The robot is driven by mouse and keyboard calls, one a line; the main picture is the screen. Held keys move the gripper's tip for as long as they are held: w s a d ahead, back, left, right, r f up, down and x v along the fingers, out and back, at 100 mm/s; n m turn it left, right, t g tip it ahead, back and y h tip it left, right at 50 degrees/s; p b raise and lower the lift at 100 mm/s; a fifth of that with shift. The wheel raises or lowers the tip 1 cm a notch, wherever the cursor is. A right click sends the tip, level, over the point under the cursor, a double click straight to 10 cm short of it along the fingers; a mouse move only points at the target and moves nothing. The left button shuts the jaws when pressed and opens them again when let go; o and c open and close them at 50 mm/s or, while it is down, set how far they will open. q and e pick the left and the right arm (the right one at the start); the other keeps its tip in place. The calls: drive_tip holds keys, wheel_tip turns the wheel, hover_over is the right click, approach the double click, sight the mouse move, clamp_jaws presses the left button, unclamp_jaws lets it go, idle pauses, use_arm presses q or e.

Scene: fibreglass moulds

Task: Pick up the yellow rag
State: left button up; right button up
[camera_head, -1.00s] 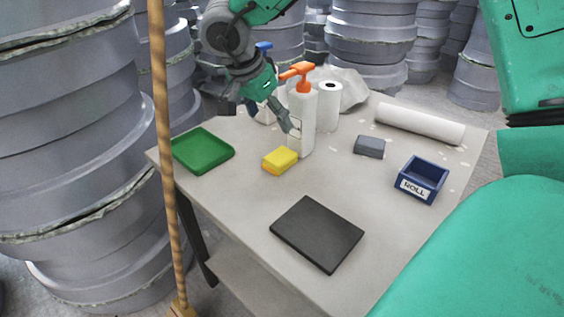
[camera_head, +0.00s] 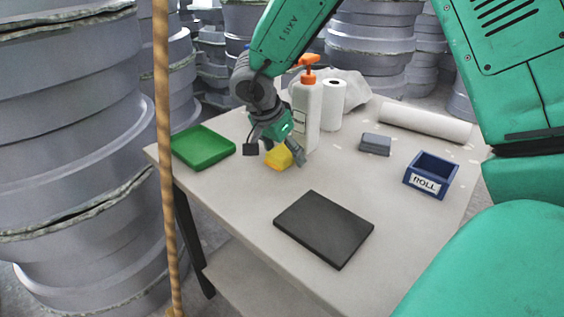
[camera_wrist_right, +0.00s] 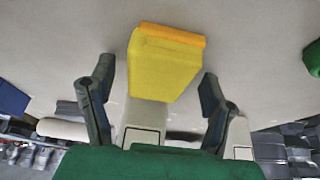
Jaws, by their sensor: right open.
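The yellow rag (camera_head: 279,158) looks like a small thick block with an orange layer. It lies on the grey table in front of the white pump bottle (camera_head: 307,112). My right gripper (camera_head: 275,154) is open and low over it, with one finger to each side; the gripper partly hides it in the head view. In the right wrist view the yellow rag (camera_wrist_right: 162,68) shows between and beyond the open fingers of the gripper (camera_wrist_right: 156,78), with a gap on both sides. My left gripper is not in view.
A green tray (camera_head: 203,147) lies left of the gripper. A paper roll (camera_head: 333,100) stands beside the bottle. A black flat slab (camera_head: 323,228), a grey block (camera_head: 376,143), a blue ROLL bin (camera_head: 431,177) and a white roll (camera_head: 425,122) lie on the table (camera_head: 245,205).

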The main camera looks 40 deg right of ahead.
sight(285, 149)
drive_tip(key=shift+r, duration=0.1)
drive_tip(key=shift+d, duration=0.25)
drive_tip(key=c, duration=1.2)
drive_tip(key=shift+d, duration=0.15)
drive_tip(key=shift+a+r+p, duration=0.25)
drive_tip(key=shift+r+p, duration=0.1)
drive_tip(key=shift+p, duration=0.05)
wheel_tip(285, 149, up, 3)
drive_tip(key=shift+r+p, duration=0.1)
drive_tip(key=shift+p, duration=0.95)
drive_tip(key=a+p, duration=0.1)
drive_tip(key=a, duration=0.4)
drive_tip(key=s+a+p, duration=0.1)
drive_tip(key=a, duration=0.5)
drive_tip(key=a+p, duration=0.1)
drive_tip(key=a, duration=0.4)
drive_tip(key=shift+s+a+f+p, duration=0.2)
drive_tip(key=shift+s+f+p, duration=0.05)
drive_tip(key=shift+s+p, duration=0.05)
drive_tip(key=shift+s+a+f, duration=0.1)
drive_tip(key=shift+a, duration=0.55)
